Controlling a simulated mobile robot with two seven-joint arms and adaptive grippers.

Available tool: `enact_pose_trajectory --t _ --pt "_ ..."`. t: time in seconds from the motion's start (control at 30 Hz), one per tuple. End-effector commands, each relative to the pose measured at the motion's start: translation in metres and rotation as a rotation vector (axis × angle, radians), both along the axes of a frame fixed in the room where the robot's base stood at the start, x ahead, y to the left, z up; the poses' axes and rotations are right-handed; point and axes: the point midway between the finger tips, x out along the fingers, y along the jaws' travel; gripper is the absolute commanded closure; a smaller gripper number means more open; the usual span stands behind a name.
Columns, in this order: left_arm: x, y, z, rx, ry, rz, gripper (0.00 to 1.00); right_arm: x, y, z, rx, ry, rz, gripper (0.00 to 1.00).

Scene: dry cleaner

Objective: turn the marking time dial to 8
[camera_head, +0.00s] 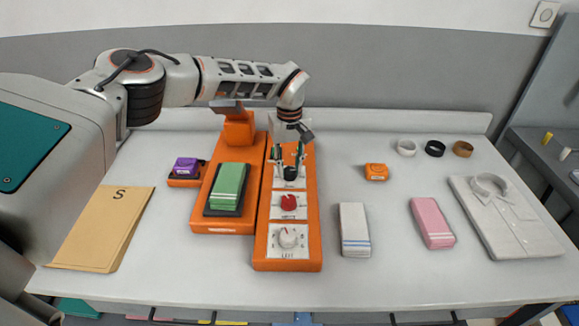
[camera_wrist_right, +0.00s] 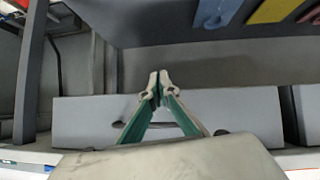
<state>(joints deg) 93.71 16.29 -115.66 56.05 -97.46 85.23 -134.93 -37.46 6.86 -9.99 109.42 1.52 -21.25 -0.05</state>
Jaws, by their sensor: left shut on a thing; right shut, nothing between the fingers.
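An orange control panel (camera_head: 264,225) carries a column of dials on white plates. At the far end is a dark green knob (camera_head: 291,174), partly covered by my left gripper (camera_head: 289,168). The gripper points down from above and is shut on this knob. Nearer the front are a red knob (camera_head: 289,202) and a white dial (camera_head: 288,238) with marks around it. The labels are too small to read, so I cannot tell which is the marking time dial or its setting. My right gripper (camera_wrist_right: 159,87) is shut and empty in the right wrist view, before a grey drawer front.
Left of the panel is an orange device (camera_head: 218,227) with a green pad (camera_head: 228,187), then a purple stamp (camera_head: 186,167) and a brown envelope (camera_head: 100,230). To the right are white (camera_head: 354,230) and pink (camera_head: 432,223) folded cloths, tape rolls and a folded shirt (camera_head: 508,220).

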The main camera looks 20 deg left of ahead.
Motion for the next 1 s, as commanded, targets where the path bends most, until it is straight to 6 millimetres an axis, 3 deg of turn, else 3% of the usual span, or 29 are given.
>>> enact_pose_trajectory --t 0.67,0.7,0.73,1.0 --pt "-0.0007 -0.0005 -0.0007 0.000 0.001 -0.062 0.94 -0.0001 -0.0023 -0.0003 -0.003 0.001 -0.002 1.00" --pt "-0.0007 -0.0004 -0.0007 0.000 0.001 -0.062 0.65 -0.0001 -0.0020 -0.0003 -0.002 0.001 -0.003 1.00" --pt "-0.0007 -0.0004 -0.0006 0.000 0.001 -0.062 0.57 0.0000 -0.0017 -0.0002 -0.002 0.001 -0.004 1.00" --pt "-0.0002 -0.0002 -0.0003 -0.001 0.001 -0.060 0.56 0.0000 -0.0003 0.0000 0.002 0.001 -0.007 1.00"
